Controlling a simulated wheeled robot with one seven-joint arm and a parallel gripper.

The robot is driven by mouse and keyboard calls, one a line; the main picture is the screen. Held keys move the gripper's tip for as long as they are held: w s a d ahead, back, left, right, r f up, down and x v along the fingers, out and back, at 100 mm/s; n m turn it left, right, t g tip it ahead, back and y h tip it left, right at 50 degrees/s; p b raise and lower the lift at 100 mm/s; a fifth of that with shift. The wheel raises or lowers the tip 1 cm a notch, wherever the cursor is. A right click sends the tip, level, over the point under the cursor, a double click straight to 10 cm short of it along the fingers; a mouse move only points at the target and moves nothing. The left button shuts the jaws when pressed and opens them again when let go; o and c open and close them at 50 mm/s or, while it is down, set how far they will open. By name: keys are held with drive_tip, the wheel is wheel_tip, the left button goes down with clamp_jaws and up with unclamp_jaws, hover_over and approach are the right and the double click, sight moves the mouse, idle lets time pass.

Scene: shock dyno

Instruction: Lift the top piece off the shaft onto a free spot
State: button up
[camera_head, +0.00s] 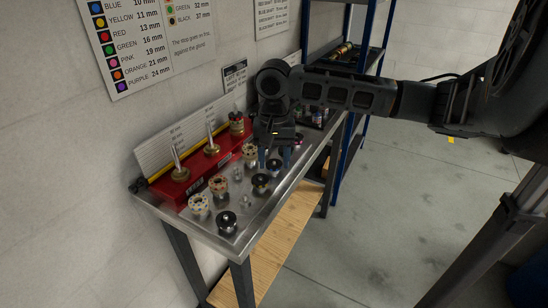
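A red stand (167,191) on the metal bench carries three upright shafts. The near shaft (176,157) and the middle shaft (210,134) show bare rods above brass-coloured bases. The far shaft carries a dark and brassy stack (236,123), and its pieces are too small to tell apart. My gripper (275,159) points down over the bench, to the right of the stand and clear of the shafts. Its two bluish fingers are apart. A dark round piece (274,165) shows between and below the fingertips; I see no clear contact with it.
Several pieces stand on the bench (228,248), including white-topped (199,206), tan (219,187) and black (227,222) ones, with small clear parts between. Bare metal shows along the front edge. The wall is close behind; a blue-framed shelf (345,140) stands beyond the far end.

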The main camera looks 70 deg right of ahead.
drive_tip(key=shift+o, duration=1.3)
wheel_tip(320, 180, up, 8)
